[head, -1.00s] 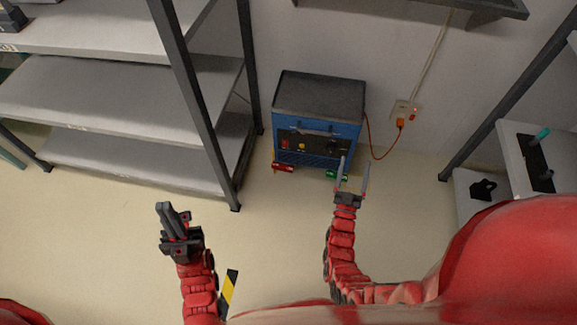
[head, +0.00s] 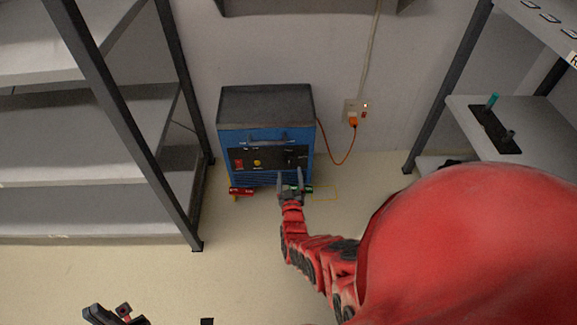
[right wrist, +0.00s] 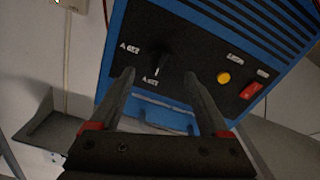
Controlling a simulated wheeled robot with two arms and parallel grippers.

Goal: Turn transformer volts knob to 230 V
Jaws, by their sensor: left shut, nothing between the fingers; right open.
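The transformer is a blue box with a dark grey top (head: 266,105), standing on the floor against the wall. Its black front panel carries the volts knob (head: 291,157) on the right side. In the right wrist view the black knob (right wrist: 161,58) shows upside down, its pale mark toward the lower of two voltage labels; the labels are too small to read surely. My right gripper (head: 291,176) is open and empty in front of the panel. In the wrist view its fingers (right wrist: 160,78) are on either side below the knob, apparently not touching it. My left gripper (head: 94,311) is shut and empty at the bottom left.
A yellow button (right wrist: 223,77) and a red switch (right wrist: 251,90) sit beside the knob. A red part (head: 242,191) and a green part (head: 308,189) are low at the box's front. An orange cord (head: 346,160) runs to the wall socket (head: 352,112). Shelves stand on both sides.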

